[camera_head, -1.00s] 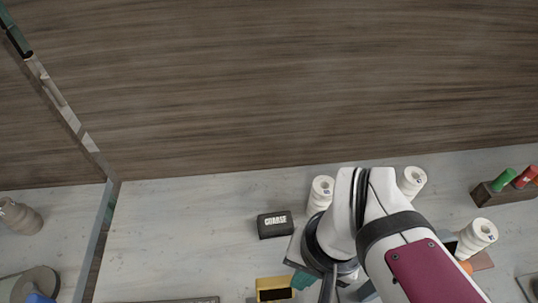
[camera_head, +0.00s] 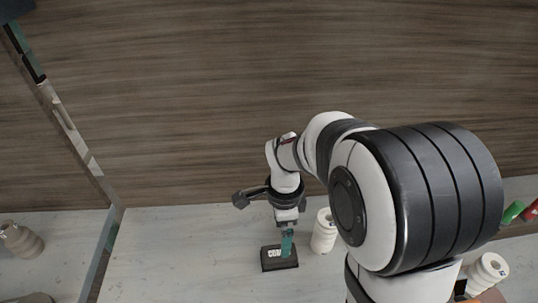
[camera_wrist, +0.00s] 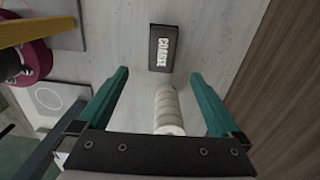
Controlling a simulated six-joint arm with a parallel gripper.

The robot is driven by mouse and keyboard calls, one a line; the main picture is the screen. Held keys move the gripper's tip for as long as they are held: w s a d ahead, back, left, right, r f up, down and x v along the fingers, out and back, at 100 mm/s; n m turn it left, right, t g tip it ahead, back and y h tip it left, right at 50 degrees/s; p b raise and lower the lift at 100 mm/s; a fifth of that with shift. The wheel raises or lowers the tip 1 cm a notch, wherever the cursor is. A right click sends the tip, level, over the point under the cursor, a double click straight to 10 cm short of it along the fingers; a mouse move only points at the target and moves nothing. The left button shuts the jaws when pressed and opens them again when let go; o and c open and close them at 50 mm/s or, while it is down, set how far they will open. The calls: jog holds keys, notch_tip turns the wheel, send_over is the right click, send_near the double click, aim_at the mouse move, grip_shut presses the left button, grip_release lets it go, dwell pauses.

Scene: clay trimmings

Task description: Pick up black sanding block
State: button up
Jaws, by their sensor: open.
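The black sanding block (camera_head: 270,262) lies flat on the pale table and bears the white word COARSE. In the wrist view the block (camera_wrist: 161,48) is ahead of the fingertips, between their lines and clear of both. My gripper (camera_head: 287,240) hangs over the block in the head view, with a green finger covering part of its label. In the wrist view my gripper (camera_wrist: 160,82) has its two green fingers wide apart with nothing held between them. The height of the fingertips above the block is hard to tell.
A white ribbed spool (camera_head: 324,232) stands just right of the block; it also shows between the fingers in the wrist view (camera_wrist: 168,110). Another white spool (camera_head: 487,272) is at the right. A wooden wall (camera_wrist: 285,80) rises behind. The table left of the block is clear.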

aim_at(279, 252)
jog(key=f, duration=1.2)
jog(key=shift+w+f, duration=0.25)
jog(key=shift+f, duration=0.1)
jog(key=c, duration=1.4)
notch_tip(279, 252, up, 10)
jog(key=shift+r, duration=0.1)
